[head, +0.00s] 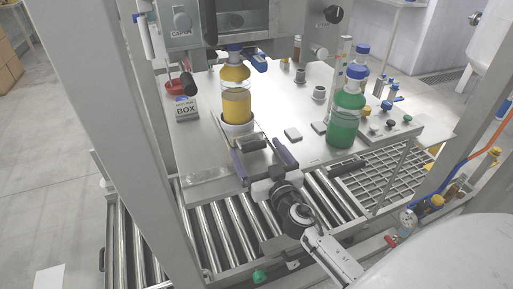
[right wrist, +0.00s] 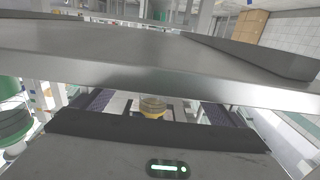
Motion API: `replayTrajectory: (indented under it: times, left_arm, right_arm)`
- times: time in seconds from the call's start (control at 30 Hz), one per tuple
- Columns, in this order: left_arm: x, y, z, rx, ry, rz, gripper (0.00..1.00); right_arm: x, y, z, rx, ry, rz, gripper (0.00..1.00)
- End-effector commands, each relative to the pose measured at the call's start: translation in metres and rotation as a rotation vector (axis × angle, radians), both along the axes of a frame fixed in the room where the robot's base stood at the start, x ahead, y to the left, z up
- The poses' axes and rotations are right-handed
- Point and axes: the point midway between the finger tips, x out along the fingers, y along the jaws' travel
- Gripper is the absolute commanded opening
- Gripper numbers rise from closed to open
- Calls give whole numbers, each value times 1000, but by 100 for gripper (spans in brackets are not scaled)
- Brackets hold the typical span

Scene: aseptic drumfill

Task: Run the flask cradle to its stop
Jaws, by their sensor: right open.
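A flask of yellow liquid (head: 237,104) stands upright in a pale round cradle (head: 238,128) on the steel worktop, near its front edge. A dark handle bar (head: 251,143) sits just in front of the cradle. My right gripper (head: 256,147) is open, its two purple-blue fingers on either side of the bar. I cannot tell whether they touch it. In the right wrist view the yellow flask (right wrist: 153,106) shows between the spread fingers, partly hidden by a grey plate. The cradle's stop cannot be made out. My left gripper is not in view.
A green bottle (head: 343,125) with a blue cap stands right of the cradle. A filling machine (head: 205,25) overhangs the flask. A roller conveyor (head: 225,232) runs below the worktop's front edge.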

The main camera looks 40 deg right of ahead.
Motion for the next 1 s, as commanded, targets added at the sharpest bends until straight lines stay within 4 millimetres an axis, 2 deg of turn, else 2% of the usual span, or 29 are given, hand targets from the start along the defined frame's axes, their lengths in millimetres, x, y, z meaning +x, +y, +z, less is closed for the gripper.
replayTrajectory:
  times: [0.1,0.37,0.7,0.87,1.0]
  left_arm:
    - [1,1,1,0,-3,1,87]
    - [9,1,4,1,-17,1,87]
    - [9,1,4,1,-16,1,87]
    - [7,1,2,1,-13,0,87]
    - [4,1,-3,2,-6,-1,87]
  right_arm:
    - [6,-2,0,0,0,0,92]
    - [7,-2,0,0,0,0,92]
    - [7,-2,0,0,1,0,35]
    - [12,-3,-1,1,0,-1,34]
    - [28,-7,-2,1,-1,-2,33]
